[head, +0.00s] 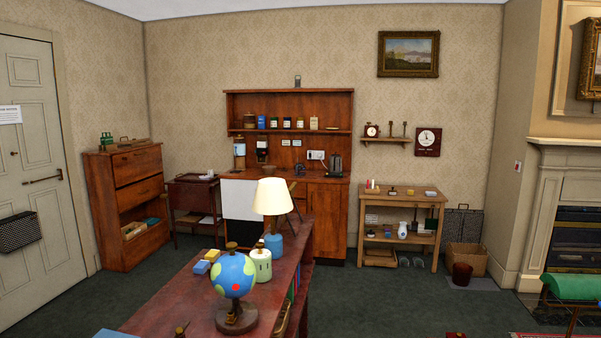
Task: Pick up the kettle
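A dark grey upright object that looks like the kettle (335,164) stands on the right part of the counter of the wooden dresser (324,220), against the back wall. It is small and far off, so its handle and spout are hard to make out. It appears upright with nothing touching it. My gripper is not in the head view.
A long wooden cabinet (175,312) with a globe (234,276), a green canister (261,264) and a lamp (272,197) stands between me and the dresser. A wooden bench (425,241) is right of the dresser. Green carpet (378,300) right of the cabinet is clear.

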